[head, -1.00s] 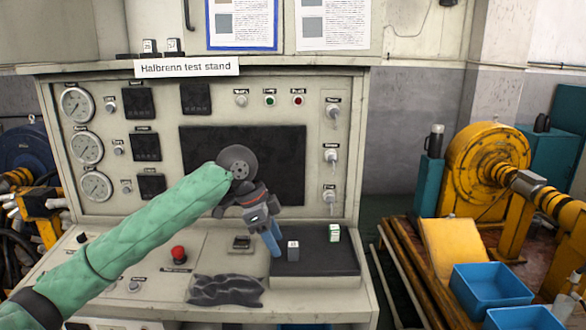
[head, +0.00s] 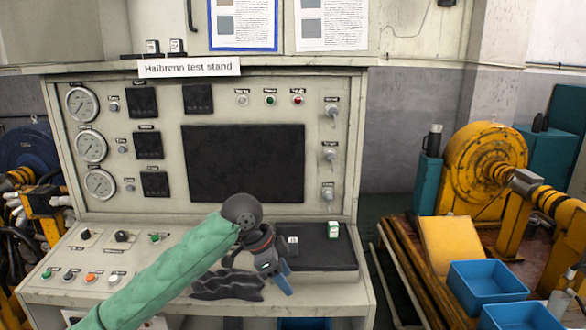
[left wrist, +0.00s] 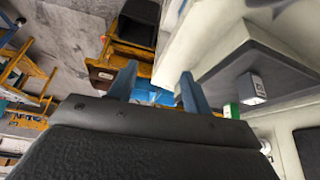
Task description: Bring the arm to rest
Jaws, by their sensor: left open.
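My left arm, in a green sleeve, reaches in from the lower left in the head view. Its gripper (head: 284,283) hangs over the front of the console, in front of the dark mat and right beside the dark cloth (head: 225,286). In the left wrist view the two blue fingers (left wrist: 156,84) stand apart with nothing between them. The gripper is open and empty. My right gripper is in neither view.
The Halbrenn test stand (head: 355,130) rises behind. A grey block (head: 293,246) and a green-and-white block (head: 333,230) stand on the dark mat (head: 325,258). Blue bins (head: 487,288) and yellow machinery (head: 485,170) are at right. Grey floor lies between.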

